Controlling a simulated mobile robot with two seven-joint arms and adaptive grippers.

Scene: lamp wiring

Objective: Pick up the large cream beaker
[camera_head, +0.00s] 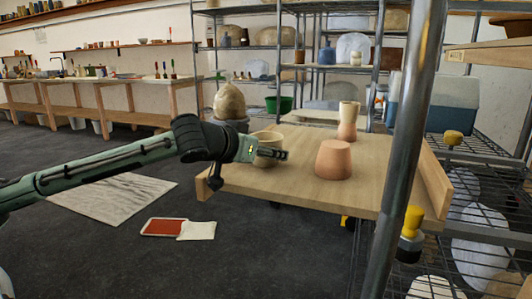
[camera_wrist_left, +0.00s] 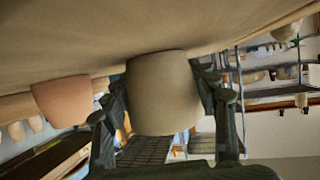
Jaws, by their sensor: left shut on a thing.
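The large cream beaker (camera_head: 266,136) is at the left end of the wooden table, upright as far as I can see. My left gripper (camera_head: 281,154) reaches in from the left and is shut on it, with the fingers covering its middle. In the left wrist view, the cream beaker (camera_wrist_left: 165,95) sits between the two dark fingers, one on each side. That view is upside down, with the tabletop above. The beaker's base is close to the tabletop; I cannot tell whether it touches. My right gripper is not in view.
A terracotta pot (camera_head: 333,160) stands to the right of the beaker on the table (camera_head: 300,187). A taller terracotta vase (camera_head: 348,121) stands behind it. A metal post (camera_head: 408,130) crosses the foreground on the right. A large round vessel (camera_head: 230,102) is behind the gripper.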

